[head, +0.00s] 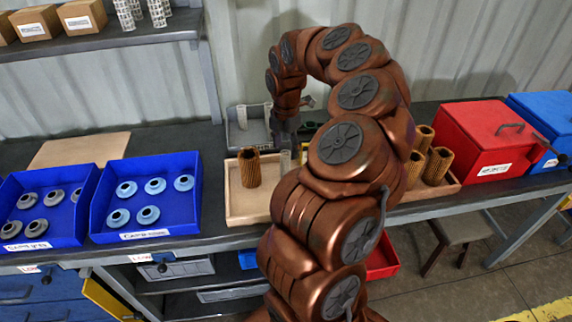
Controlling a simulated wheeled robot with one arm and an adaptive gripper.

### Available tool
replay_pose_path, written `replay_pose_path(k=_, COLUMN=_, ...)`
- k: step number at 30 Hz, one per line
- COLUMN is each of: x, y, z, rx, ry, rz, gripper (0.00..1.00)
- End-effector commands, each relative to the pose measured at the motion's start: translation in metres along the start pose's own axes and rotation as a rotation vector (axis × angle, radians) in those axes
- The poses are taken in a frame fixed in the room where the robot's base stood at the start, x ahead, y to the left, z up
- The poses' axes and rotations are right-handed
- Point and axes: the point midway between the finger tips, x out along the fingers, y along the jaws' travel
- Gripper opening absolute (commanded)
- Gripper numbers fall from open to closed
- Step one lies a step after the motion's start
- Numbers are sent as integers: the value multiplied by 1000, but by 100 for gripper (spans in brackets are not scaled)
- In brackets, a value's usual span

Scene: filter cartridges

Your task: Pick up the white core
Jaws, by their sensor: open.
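Several white perforated cores (157,13) stand on the upper shelf at the top left. A small pale upright piece (285,160) shows beside my arm at the wooden tray; it may be a white core, but I cannot tell. My gripper (286,138) hangs at the end of my curled copper arm, near the grey bin and above the pale piece. It is open, but its fingertips are small and dark, and I cannot make out whether they touch anything. My arm hides much of the tray area.
A wooden tray (240,212) holds brown pleated filters (249,168); more stand right of my arm. A grey bin (238,137) is behind. Blue bins (188,215) with caps stand left, a red toolbox (487,140) right. A wooden board (80,149) lies at the back left.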

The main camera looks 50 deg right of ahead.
Motion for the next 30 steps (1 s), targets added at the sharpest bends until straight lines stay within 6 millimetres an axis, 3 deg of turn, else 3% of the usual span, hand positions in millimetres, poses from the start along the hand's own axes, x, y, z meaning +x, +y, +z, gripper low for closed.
replay_pose_path(k=15, x=54, y=-1, z=-1, rx=1, ry=2, rz=1, gripper=63)
replay_pose_path(k=23, x=58, y=0, z=-2, rx=1, ry=1, rz=2, gripper=63)
replay_pose_path(k=30, x=57, y=0, z=-2, rx=1, ry=1, rz=2, gripper=41)
